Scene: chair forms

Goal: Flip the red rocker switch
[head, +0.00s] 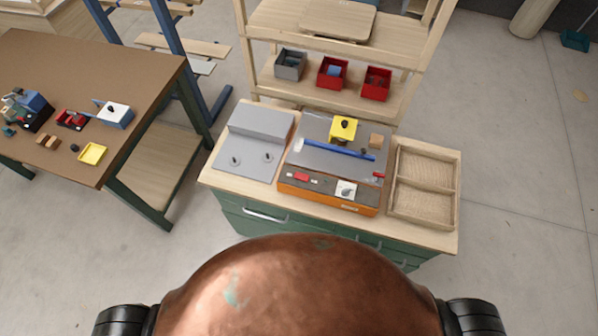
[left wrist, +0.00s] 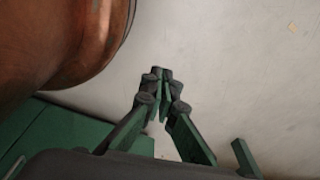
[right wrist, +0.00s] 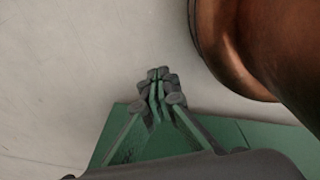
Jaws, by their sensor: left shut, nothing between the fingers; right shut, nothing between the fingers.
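The red rocker switch (head: 301,177) is on the front panel of an orange-edged machine (head: 330,196) on the green cabinet's wooden top. A white plate with a dial (head: 346,190) sits to its right on the same panel. Which way the rocker is tilted is too small to tell. My left gripper (left wrist: 161,72) is shut and empty over bare floor in the left wrist view. My right gripper (right wrist: 158,73) is shut and empty over bare floor in the right wrist view. Neither gripper shows in the head view, and the switch shows in neither wrist view.
A grey metal unit (head: 250,155) stands left of the machine, a wooden tray (head: 395,205) right. A blue bar (head: 340,149) and yellow block (head: 343,129) are on the machine. Behind is a shelf (head: 300,92) with bins. A brown table (head: 120,75) stands left. Floor between is clear.

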